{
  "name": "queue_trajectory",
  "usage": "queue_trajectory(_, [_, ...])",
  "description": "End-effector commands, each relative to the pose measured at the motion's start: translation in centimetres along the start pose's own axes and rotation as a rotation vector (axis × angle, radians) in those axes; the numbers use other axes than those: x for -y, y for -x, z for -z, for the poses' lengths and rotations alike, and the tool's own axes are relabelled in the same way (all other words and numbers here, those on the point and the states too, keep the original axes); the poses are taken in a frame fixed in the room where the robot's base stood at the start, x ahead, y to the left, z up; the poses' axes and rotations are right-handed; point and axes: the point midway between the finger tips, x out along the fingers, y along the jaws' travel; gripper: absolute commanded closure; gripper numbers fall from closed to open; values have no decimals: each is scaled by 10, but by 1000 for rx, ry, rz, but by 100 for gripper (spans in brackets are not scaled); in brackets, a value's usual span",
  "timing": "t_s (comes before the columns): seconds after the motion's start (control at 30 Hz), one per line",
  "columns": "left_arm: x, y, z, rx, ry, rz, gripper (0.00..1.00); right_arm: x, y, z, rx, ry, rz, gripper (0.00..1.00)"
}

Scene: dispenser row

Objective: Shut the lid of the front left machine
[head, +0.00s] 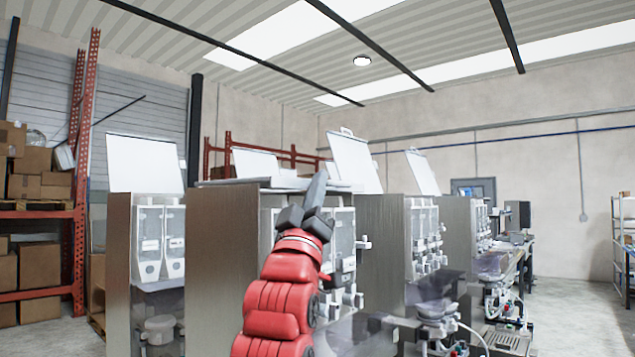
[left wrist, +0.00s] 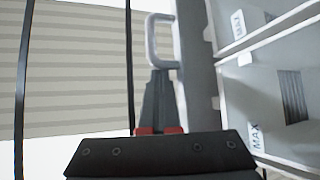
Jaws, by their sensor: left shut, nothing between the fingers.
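The machine under my left gripper (head: 317,190) has a grey metal side (head: 220,265) and clear front hoppers (head: 342,235). Its pale lid (head: 268,182) shows almost edge-on, lying low and nearly flat over the top. In the left wrist view a grey bar handle (left wrist: 152,40) stands just beyond the fingertips of my gripper (left wrist: 158,76). Hoppers marked MAX (left wrist: 283,85) show to the right there. My left gripper is shut and empty, its tips close to the handle; I cannot tell if they touch. My right gripper is out of view.
A neighbouring machine at left has a raised lid (head: 145,163). Raised lids also stand at centre (head: 354,163) and right (head: 422,173). Red shelving with cardboard boxes (head: 38,270) is at far left. Open floor (head: 570,320) shows at lower right.

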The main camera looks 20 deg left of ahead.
Motion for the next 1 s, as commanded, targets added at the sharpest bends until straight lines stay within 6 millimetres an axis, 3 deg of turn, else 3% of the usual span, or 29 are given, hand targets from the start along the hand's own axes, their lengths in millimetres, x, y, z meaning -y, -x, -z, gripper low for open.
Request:
queue_trajectory(0.47, [0,-1,-3,11,3,3,100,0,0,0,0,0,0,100])
queue_trajectory(0.73, [-23,-24,32,-2,3,-3,100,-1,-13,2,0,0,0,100])
queue_trajectory(1.0, [-2,35,29,-1,1,0,100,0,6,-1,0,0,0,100])
